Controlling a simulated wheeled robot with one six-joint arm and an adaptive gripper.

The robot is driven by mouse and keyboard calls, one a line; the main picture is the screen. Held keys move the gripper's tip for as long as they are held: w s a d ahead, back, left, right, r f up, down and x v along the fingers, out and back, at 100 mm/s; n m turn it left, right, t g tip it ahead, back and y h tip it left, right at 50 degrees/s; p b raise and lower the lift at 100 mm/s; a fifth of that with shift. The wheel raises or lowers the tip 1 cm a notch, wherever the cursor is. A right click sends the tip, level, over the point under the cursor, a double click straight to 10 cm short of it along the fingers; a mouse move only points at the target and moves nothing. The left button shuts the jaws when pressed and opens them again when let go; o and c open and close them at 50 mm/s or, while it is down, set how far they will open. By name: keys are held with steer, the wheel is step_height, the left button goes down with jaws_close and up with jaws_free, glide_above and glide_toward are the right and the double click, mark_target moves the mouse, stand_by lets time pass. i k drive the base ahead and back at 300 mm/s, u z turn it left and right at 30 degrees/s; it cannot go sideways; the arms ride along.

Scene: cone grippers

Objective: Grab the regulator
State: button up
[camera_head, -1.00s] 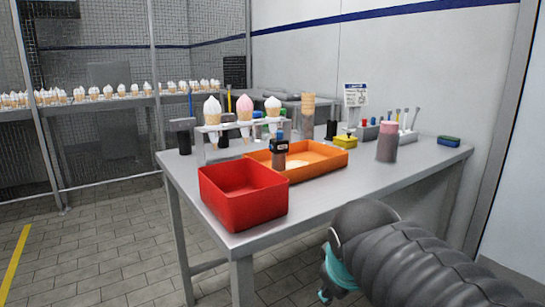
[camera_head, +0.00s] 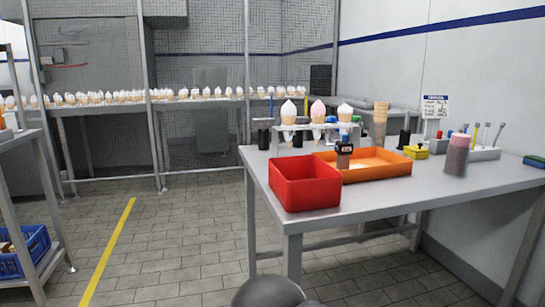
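No thing in view can be told for sure as the regulator. A small device with a dark and blue top and a brownish body (camera_head: 344,154) stands upright at the orange tray (camera_head: 395,167) on the metal table (camera_head: 400,202). A red open box (camera_head: 305,187) stands in front of the tray's left end. My gripper is not in view; only a dark rounded part of my arm shows at the bottom edge, below the table's front corner.
A rack (camera_head: 312,128) with ice cream cones stands behind the red box. A pinkish jar (camera_head: 457,156) and a yellow box (camera_head: 415,152) stand farther right. A shelf (camera_head: 30,220) with a blue crate (camera_head: 24,252) is at the left. The tiled floor between is clear.

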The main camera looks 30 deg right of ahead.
mark_target(343, 151)
steer(key=u, duration=0.95)
steer(key=k, duration=0.95)
steer(key=z, duration=1.05)
steer(key=i, duration=0.5)
steer(key=z, duration=0.05)
